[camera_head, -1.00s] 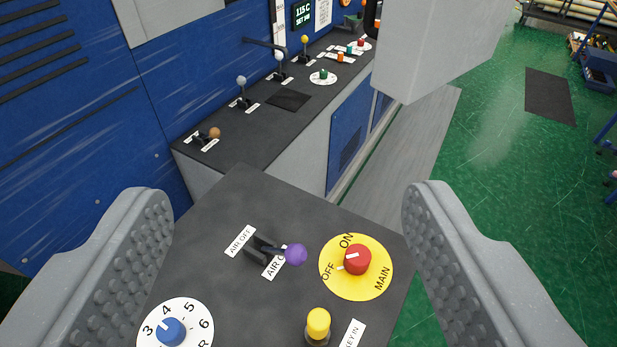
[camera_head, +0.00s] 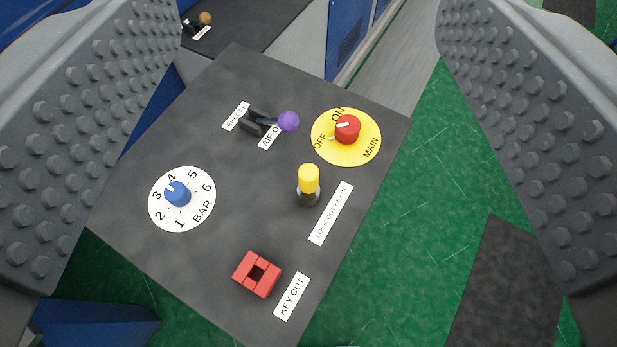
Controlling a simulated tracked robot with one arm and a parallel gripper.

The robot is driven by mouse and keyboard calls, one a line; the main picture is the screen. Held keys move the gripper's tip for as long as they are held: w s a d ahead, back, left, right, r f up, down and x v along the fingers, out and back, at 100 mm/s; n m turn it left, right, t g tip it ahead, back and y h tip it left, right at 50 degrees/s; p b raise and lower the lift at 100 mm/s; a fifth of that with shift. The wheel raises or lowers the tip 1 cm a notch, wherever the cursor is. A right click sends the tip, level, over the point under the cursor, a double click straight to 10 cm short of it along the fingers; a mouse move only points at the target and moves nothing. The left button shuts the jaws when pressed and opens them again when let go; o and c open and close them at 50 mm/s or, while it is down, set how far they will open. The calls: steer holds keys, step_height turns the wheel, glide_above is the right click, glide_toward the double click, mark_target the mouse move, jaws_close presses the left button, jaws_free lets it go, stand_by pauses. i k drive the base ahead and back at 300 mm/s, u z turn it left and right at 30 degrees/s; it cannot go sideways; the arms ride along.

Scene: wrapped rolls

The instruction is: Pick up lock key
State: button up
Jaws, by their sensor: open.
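The lock key (camera_head: 309,181) has a yellow top and stands upright in a dark round base on the dark grey control panel (camera_head: 225,240). My gripper (camera_head: 312,130) is open and empty, with one studded finger on each side of the picture. The key lies between the two fingers in the picture, touched by neither.
A purple-knobbed lever (camera_head: 288,121) stands above the key. A red switch on a yellow "MAIN" disc (camera_head: 347,129) is above right. A blue dial (camera_head: 177,194) is at left. Green floor (camera_head: 420,200) lies beyond the panel's right edge.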

mark_target(307, 174)
steer(key=z, duration=0.6)
steer(key=k, duration=1.35)
steer(key=u, duration=0.8)
steer(key=i, duration=1)
steer(key=z, duration=0.05)
